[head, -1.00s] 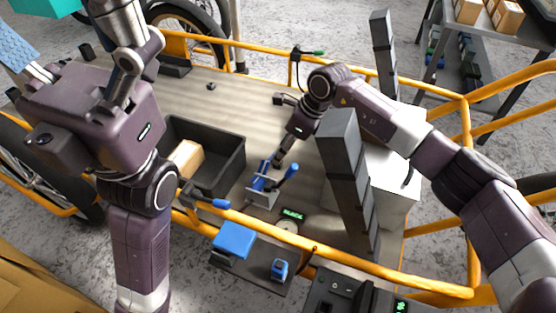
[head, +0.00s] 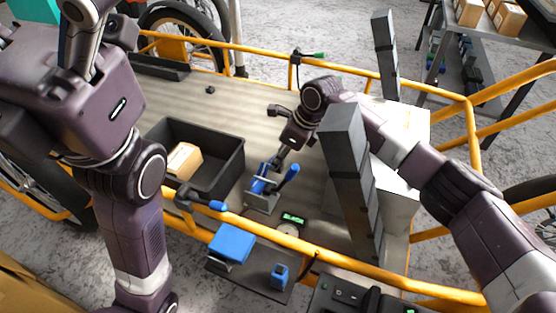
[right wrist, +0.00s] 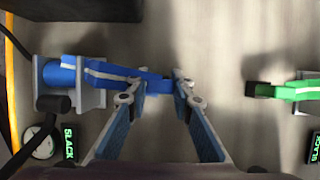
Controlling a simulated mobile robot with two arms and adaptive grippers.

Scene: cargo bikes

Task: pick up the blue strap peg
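In the right wrist view, a blue bar with a white stripe (right wrist: 105,72) runs from the bracket to between my fingertips. My right gripper (right wrist: 158,85) is open, one finger on each side of the bar's end; whether either finger touches it I cannot tell. In the head view, my right gripper (head: 274,163) is just above the blue parts, its tips partly hidden. My left gripper is out of view.
A black bin (head: 225,172) holding a carton (head: 184,159) stands left of the peg. A grey post (head: 347,180) and white box (head: 398,207) stand right. The yellow rail (head: 330,260) runs in front. A green lever (right wrist: 295,90) is across the bed.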

